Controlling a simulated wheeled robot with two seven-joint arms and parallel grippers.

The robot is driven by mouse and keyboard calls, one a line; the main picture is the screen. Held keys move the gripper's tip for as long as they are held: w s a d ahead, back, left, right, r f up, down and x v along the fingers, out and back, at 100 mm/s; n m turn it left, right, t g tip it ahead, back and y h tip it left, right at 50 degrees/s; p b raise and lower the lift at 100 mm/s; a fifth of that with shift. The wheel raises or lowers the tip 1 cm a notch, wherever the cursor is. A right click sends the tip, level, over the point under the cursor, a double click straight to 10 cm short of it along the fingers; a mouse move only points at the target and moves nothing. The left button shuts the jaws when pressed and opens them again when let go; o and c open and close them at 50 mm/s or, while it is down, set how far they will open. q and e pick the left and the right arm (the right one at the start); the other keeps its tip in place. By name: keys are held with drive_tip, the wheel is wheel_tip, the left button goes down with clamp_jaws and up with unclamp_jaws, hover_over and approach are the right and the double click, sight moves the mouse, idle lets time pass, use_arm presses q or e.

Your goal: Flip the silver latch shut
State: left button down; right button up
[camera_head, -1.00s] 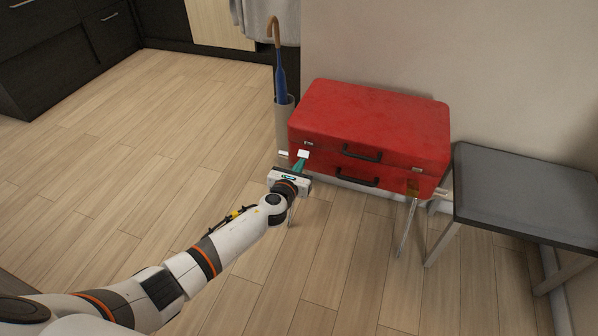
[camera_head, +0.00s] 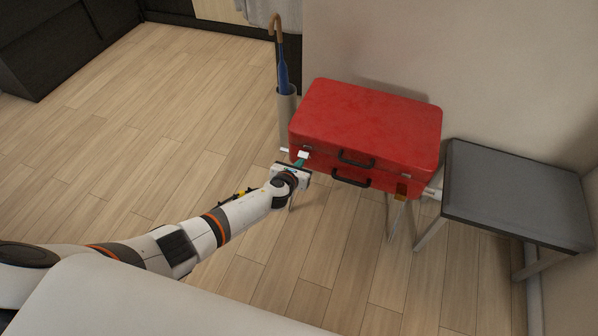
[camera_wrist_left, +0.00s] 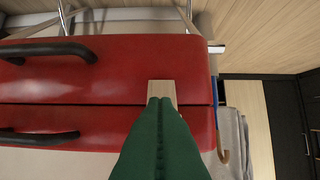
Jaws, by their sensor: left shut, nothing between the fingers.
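The red suitcase (camera_head: 362,118) lies flat with its lid down on a metal-legged stand. The silver latch (camera_head: 304,154) is a small pale plate at the left of its front face. In the left wrist view, which is upside down, the latch (camera_wrist_left: 162,88) shows right at my fingertips, on the lower half's side of the seam. My left gripper (camera_head: 300,162) is shut and empty at the latch; its green fingers (camera_wrist_left: 161,104) partly hide it. I cannot tell whether they touch it. My right gripper is not in view.
Two dark handles (camera_head: 352,180) are at the middle of the suitcase's front. A blue umbrella (camera_head: 282,75) stands in a holder behind its left end. A grey-topped bench (camera_head: 515,195) is close on the right. The floor at left is clear.

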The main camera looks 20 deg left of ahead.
sight(300, 156)
use_arm(q)
drive_tip(key=shift+r, duration=0.2)
drive_tip(key=shift+w+r, duration=0.2)
drive_tip(key=shift+w+r+p, duration=0.45)
drive_tip(key=shift+p, duration=0.15)
drive_tip(key=shift+r+p, duration=0.85)
drive_tip(key=shift+s+f, duration=0.15)
